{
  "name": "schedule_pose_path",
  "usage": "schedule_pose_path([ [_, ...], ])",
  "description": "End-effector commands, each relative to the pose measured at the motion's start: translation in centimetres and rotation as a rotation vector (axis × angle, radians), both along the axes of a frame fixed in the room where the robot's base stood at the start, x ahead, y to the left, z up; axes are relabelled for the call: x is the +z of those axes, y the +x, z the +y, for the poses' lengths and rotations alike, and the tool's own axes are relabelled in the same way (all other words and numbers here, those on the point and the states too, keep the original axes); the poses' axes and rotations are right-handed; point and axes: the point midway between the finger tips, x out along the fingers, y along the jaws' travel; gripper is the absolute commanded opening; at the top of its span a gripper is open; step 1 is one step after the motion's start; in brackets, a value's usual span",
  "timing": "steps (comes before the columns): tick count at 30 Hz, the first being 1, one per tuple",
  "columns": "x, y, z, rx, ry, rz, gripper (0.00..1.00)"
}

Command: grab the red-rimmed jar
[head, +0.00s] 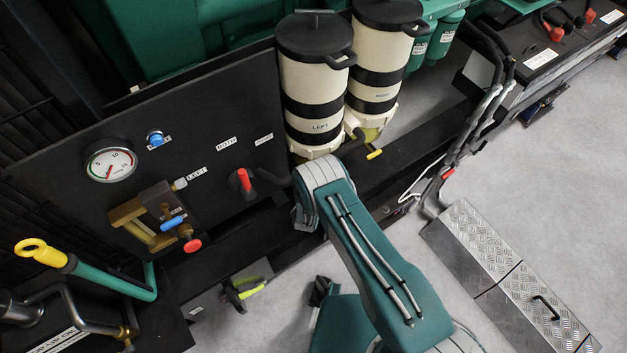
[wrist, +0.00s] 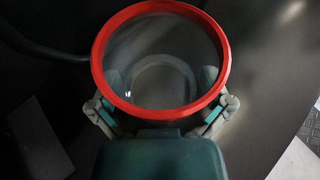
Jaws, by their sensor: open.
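The red-rimmed jar (wrist: 162,105) fills the upper middle of the wrist view, seen from above. It has a thick red ring and clear, empty-looking walls; a paler round base shows through it. My gripper (wrist: 162,82) is open, with one finger on the left and one on the right of the jar. The fingertips show faintly through the glass; I cannot tell whether they touch it. In the head view I cannot make out the jar, and my teal arm covers part of the floor.
A black panel carries a gauge (head: 109,162), a red-handled valve (head: 243,180) and a brass valve block (head: 145,222). Two cream canisters with black bands stand behind my arm, the left one (head: 312,80) nearer. A metal tread step (head: 500,270) lies at right. Grey floor (head: 560,180) is open there.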

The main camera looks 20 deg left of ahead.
Motion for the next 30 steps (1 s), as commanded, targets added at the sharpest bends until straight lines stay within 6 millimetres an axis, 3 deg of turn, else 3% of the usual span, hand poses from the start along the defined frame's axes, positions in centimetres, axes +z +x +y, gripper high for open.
schedule_pose_path([
  [6,-0.09,0.03,0.04,0.0,-0.002,0.001,1.0],
  [10,-0.11,0.02,0.07,0.0,-0.003,0.001,0.42],
  [13,-0.13,0.0,0.07,0.0,-0.003,0.001,0.37],
  [14,-0.11,0.02,0.07,0.0,-0.002,0.001,0.3],
  [30,0.47,-0.17,0.68,-0.008,0.0,0.001,0.3],
])
